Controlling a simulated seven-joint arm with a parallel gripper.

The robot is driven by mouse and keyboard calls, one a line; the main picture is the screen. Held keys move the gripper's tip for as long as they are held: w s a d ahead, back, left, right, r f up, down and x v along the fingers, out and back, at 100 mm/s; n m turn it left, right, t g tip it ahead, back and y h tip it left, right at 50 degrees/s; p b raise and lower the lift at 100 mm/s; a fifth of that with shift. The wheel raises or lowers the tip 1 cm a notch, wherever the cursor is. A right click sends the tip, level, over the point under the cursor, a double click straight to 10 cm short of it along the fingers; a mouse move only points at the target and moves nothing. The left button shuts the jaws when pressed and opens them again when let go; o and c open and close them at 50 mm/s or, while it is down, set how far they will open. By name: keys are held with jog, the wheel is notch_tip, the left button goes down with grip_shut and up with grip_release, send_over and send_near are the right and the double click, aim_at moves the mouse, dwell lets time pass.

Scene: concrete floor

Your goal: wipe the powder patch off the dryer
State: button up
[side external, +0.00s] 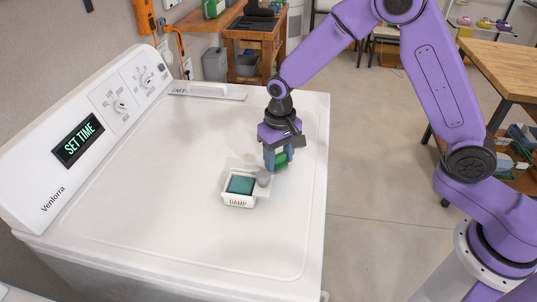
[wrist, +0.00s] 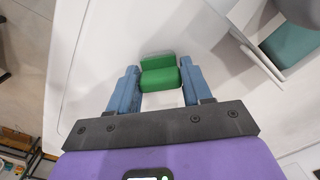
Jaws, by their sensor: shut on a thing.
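The white dryer (side external: 150,165) fills the left and middle of the side view. My gripper (side external: 276,162) points down over the right part of its top, shut on a green block (side external: 282,160). In the wrist view the green block (wrist: 160,78) sits between the blue fingers (wrist: 158,88). I cannot tell whether the block touches the dryer top. I cannot make out a distinct powder patch on the white surface in either view.
A small white tray (side external: 238,203) marked DAMP, with a teal pad (side external: 241,185) in it, stands beside my gripper. The control panel (side external: 90,130) rises at the left. The dryer top's left part is clear.

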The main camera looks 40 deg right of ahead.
jog(key=shift+s+d, duration=0.4)
notch_tip(320, 180, up, 8)
dwell(0.4)
jog(key=shift+r, duration=0.1)
